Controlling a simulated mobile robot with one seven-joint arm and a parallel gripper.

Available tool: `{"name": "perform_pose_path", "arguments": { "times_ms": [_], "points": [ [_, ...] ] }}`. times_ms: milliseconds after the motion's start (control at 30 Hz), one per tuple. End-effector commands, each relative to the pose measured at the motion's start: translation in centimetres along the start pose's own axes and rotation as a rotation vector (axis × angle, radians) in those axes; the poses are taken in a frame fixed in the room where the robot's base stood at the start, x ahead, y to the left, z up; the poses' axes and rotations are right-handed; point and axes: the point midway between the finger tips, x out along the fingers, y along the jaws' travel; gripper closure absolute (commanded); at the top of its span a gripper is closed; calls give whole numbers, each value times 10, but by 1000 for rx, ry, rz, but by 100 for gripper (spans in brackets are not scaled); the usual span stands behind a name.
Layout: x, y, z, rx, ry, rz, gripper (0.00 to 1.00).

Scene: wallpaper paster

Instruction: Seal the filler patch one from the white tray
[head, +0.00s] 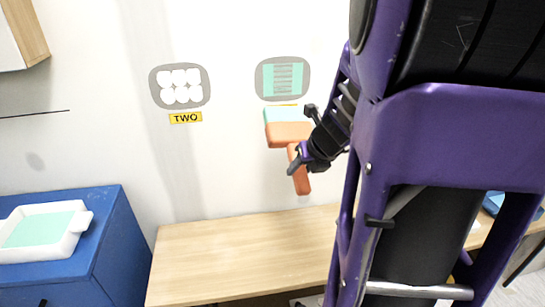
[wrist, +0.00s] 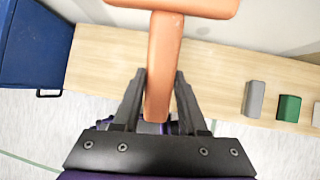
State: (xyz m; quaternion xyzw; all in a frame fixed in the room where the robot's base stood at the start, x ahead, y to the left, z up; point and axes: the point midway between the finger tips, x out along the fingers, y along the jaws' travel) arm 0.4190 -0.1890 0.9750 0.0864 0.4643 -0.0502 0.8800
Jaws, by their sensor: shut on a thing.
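My gripper (head: 300,160) is shut on the orange handle of a paint pad (head: 288,134). The pad's head is up, with a pale teal face along its top edge. In the wrist view the handle (wrist: 164,50) runs between the fingers (wrist: 158,95). The white tray (head: 82,219), at lower left, holds teal liquid.
Another grey patch (head: 154,86) with white blobs, labelled TWO (head: 186,118), is on the wall to the left. The tray stands on a blue cabinet (head: 110,235). A wooden bench (head: 230,255) runs below. Grey (wrist: 254,99) and green (wrist: 289,108) blocks sit on it at right.

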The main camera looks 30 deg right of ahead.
Motion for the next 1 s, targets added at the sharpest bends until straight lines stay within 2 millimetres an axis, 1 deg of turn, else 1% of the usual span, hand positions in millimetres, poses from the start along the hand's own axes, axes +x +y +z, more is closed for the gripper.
{"name": "perform_pose_path", "arguments": {
  "times_ms": [267, 433, 500, 800, 1000],
  "points": [
    [-2, 0, 2, 18, -1, 1, 100],
    [-5, 0, 5, 122, -1, 0, 100],
    [3, -1, 12, 113, -2, 1, 100],
    [23, -5, 42, 112, -2, 1, 100],
    [31, -7, 54, 112, -3, 1, 100]
  ]
}}
